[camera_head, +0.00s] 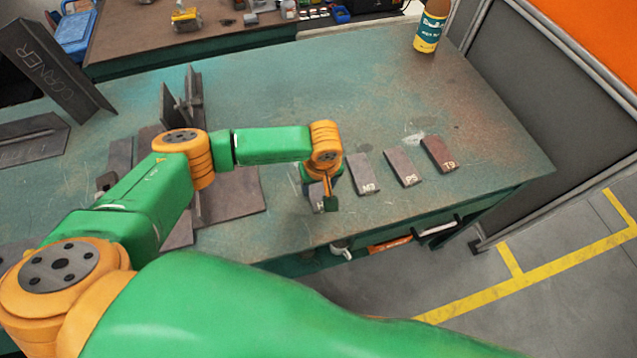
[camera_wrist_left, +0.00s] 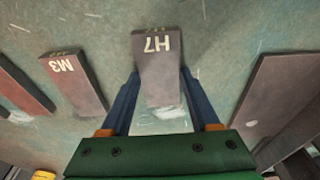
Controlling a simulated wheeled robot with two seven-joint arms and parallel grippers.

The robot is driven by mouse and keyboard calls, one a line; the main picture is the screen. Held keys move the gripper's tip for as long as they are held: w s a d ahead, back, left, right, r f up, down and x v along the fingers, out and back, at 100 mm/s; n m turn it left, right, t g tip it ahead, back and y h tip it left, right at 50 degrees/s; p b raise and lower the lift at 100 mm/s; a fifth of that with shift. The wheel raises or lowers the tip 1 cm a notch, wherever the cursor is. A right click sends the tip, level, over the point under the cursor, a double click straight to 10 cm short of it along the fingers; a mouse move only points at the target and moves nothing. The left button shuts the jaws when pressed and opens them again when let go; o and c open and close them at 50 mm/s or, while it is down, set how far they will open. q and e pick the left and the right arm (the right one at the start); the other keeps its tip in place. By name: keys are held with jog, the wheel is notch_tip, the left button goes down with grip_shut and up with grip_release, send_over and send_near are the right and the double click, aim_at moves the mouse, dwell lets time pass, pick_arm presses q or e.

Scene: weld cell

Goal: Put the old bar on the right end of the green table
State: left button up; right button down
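Several flat labelled bars lie in a row on the green table (camera_head: 470,110). The dark grey H7 bar (camera_wrist_left: 157,72) is between my left gripper's fingers (camera_wrist_left: 160,78). They flank it closely, with no clear gap; whether they grip it is unclear. In the head view my left gripper (camera_head: 329,192) partly hides the H7 bar (camera_head: 316,204). To its right lie the grey M3 bar (camera_head: 362,172), the brownish-grey P5 bar (camera_head: 403,167) and the reddish-brown T9 bar (camera_head: 438,153). None is visibly marked old. My right gripper is out of view.
Steel plates (camera_head: 235,190) and an upright steel bracket (camera_head: 182,100) lie left of the bars. The table's right end is clear beyond T9. A grey partition (camera_head: 560,95) stands beyond it.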

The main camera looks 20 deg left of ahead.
aim_at(321, 197)
pick_arm(q)
jog(key=o, duration=0.4)
jog(key=shift+o, duration=0.2)
jog(key=shift+r, duration=0.1)
notch_tip(321, 197, up, 12)
jog(key=s+d, duration=0.1)
jog(key=shift+s+p, duration=0.25)
jog(key=shift+p, duration=0.05)
